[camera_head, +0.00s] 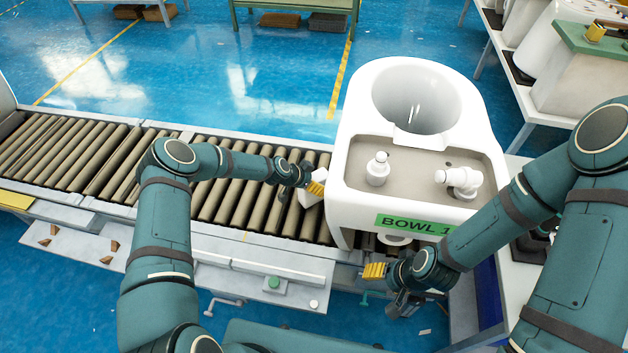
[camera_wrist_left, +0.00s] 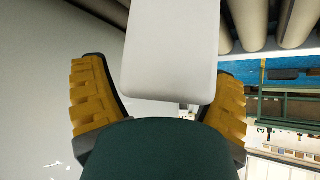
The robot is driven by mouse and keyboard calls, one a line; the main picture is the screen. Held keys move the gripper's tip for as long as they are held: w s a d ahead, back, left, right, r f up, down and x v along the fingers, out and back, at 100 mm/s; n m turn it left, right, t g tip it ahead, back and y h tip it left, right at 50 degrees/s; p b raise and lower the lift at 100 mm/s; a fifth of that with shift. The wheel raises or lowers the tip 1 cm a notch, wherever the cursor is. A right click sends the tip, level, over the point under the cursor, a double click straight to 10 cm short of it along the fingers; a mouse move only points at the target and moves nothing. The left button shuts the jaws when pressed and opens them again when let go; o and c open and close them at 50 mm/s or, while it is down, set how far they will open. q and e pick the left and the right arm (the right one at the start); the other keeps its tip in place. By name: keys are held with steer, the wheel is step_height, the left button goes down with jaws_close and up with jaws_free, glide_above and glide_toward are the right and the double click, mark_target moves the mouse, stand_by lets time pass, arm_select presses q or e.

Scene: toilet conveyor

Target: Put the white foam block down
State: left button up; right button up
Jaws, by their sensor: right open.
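The white foam block (camera_wrist_left: 172,50) lies between the two yellow fingers of my left gripper (camera_wrist_left: 160,100) in the left wrist view. The fingers appear closed on its sides. In the head view the block (camera_head: 308,197) shows as a small white piece at my left gripper (camera_head: 314,188), just left of the toilet (camera_head: 352,150), over the conveyor's right end. I cannot tell whether its lower end touches the rollers. My right gripper (camera_head: 388,284) is open, in front of the toilet and below its green "BOWL 1" label; one yellow finger shows clearly.
The roller conveyor (camera_head: 90,158) runs from the left to the toilet. A grey ledge (camera_head: 240,262) with a green button lies along its front, with brown fragments at the left. White tables with other toilets (camera_head: 560,85) stand at the right.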

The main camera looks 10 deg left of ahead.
arm_select(q)
steer(key=shift+r, duration=0.1)
steer(key=shift+s+a+r, duration=0.1)
steer(key=shift+a+r, duration=0.05)
steer(key=shift+r, duration=0.1)
steer(key=p+v, duration=0.2)
steer(key=v, duration=0.9)
steer(key=shift+s, duration=0.25)
